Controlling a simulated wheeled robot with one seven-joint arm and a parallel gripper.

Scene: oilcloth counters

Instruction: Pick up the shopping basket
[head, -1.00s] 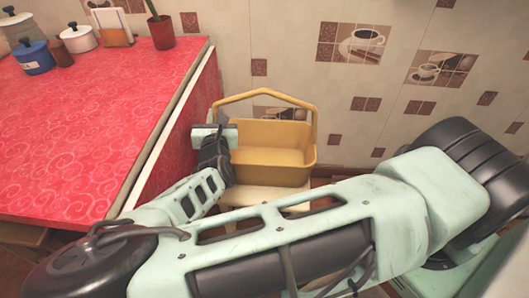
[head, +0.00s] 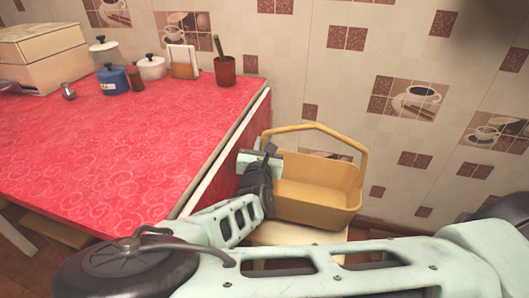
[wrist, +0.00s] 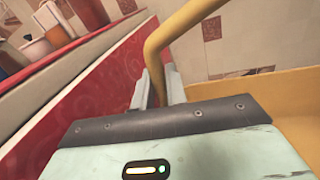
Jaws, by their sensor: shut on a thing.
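The yellow shopping basket (head: 318,202) is at the middle of the head view, its arched handle up. It sits over a cream stool (head: 298,235); whether it touches the seat I cannot tell. My gripper (head: 262,152) is at the basket's left side. In the wrist view my gripper (wrist: 158,88) is shut on the left leg of the handle (wrist: 160,45), with a finger on each side. Part of the basket's body (wrist: 285,105) shows at the right there. My gripper and arm hide the basket's left end and part of the stool.
A red-topped counter (head: 130,150) stands close on the left, its side near my gripper. Pots, a plant pot (head: 224,70) and a wooden bread box (head: 45,55) stand on it. The tiled wall (head: 410,60) is behind the basket.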

